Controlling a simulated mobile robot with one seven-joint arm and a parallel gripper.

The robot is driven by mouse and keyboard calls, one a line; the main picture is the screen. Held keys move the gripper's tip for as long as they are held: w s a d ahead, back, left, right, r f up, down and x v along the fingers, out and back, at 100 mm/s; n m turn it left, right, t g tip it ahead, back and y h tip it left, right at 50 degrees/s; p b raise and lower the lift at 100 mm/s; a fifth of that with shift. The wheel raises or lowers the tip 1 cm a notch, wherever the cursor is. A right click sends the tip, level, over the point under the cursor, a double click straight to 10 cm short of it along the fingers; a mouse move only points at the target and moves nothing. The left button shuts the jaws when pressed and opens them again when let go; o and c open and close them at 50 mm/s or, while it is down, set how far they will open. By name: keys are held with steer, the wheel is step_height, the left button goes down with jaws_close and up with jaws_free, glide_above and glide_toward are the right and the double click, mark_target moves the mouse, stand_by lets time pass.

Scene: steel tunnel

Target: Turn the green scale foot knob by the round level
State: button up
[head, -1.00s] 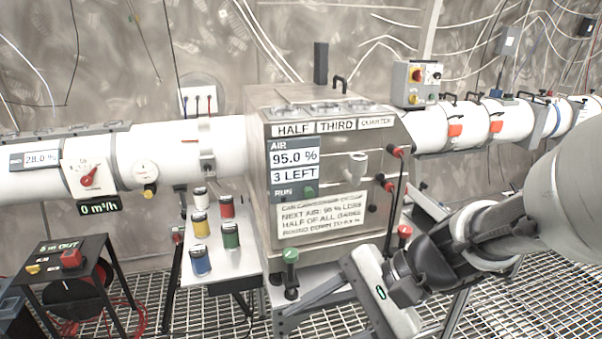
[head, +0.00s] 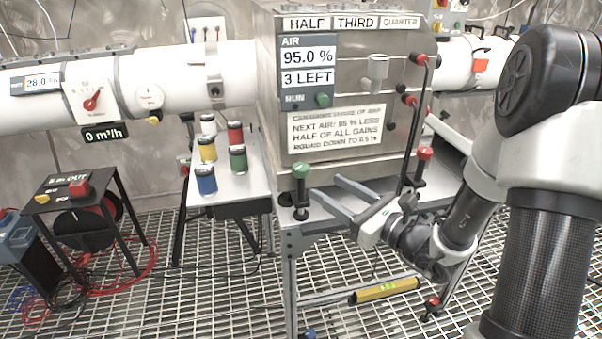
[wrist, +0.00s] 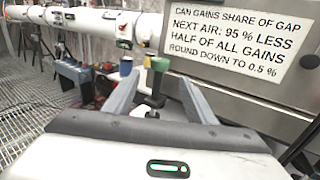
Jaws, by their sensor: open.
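The green knob (head: 300,171) tops a dark upright post at the front left corner of the steel box's stand. In the wrist view the green knob (wrist: 160,64) shows ahead, between the fingers as seen from the wrist. My gripper (head: 326,188) is open and empty. Its two grey fingers point left toward the knob's post in the head view, with the tips just right of it. In the wrist view the fingers (wrist: 160,86) flank the post, but I cannot tell whether they reach around it. I cannot make out a round level.
The steel box (head: 345,70) with its display stands behind the knob. A red knob (head: 424,153) stands on the right. Coloured cans sit on a side table (head: 235,183). A yellow bar level (head: 385,290) lies low over the grating. A reel stand (head: 70,195) is at left.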

mark_target(301, 171)
steer(key=b+x, duration=0.1)
steer(key=x, duration=1)
steer(key=shift+s, duration=0.1)
steer(key=c, duration=1)
steer(key=shift+c, duration=0.2)
steer(key=shift+d+n+g+y, duration=0.1)
steer(key=shift+n+g+y, duration=0.2)
steer(key=shift+g, duration=0.1)
steer(key=n+g+y+p, duration=0.1)
steer(key=n+g+y, duration=0.1)
steer(key=n+g, duration=0.1)
steer(key=shift+g+y+p, duration=0.4)
steer(key=shift+g, duration=0.2)
steer(key=shift+n+g+y+p, duration=0.75)
steer(key=shift+n+g, duration=1.25)
steer(key=shift+g, duration=0.8)
steer(key=shift+g, duration=0.3)
steer(key=o, duration=1)
